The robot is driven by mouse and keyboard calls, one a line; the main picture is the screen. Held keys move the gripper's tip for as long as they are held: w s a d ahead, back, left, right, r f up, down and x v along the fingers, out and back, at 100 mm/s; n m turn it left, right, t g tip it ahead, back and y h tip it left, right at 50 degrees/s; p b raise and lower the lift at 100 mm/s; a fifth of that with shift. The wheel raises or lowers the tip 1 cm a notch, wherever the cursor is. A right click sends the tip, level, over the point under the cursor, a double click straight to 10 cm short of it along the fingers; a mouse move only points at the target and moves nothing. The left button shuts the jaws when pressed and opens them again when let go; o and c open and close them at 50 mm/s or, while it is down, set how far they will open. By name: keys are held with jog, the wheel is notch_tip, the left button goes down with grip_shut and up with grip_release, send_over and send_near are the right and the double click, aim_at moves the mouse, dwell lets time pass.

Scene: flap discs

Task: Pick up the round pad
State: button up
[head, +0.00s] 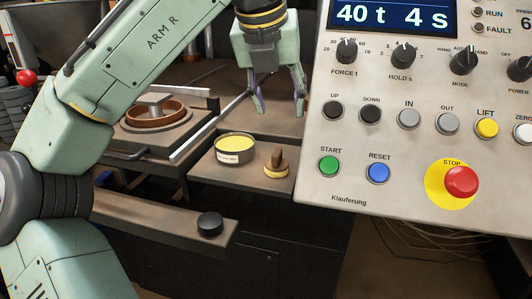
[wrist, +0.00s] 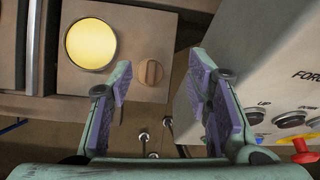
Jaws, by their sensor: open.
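The round pad (head: 276,170) has a pale yellow disc and a brown upright knob. It stands on a brown ledge (head: 218,174), to the right of a round tin with yellow contents (head: 235,146). In the wrist view the pad (wrist: 151,72) is seen from above, just ahead of and between my fingertips, nearer the left one. My gripper (head: 279,106) is open and empty, pointing down above the ledge and apart from the pad. Its two purple-lined fingers also show in the wrist view (wrist: 160,82).
A control panel (head: 420,150) with knobs and a red stop button stands close to the right of my gripper. A press table with a copper-coloured ring (head: 155,116) and a metal bar (head: 195,124) lie left. A black knob (head: 210,223) sits on the front beam.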

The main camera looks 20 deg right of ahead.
aim_at(277, 151)
jog(key=shift+m+g+y, duration=0.6)
jog(key=shift+m+y, duration=0.2)
jog(key=f, duration=0.5)
jog(key=shift+s+a+f, duration=0.2)
jog(key=shift+s+f, duration=0.15)
jog(key=shift+x, duration=2.75)
jog(key=shift+a, duration=0.15)
jog(key=c, duration=0.8)
jog(key=shift+r, duration=0.15)
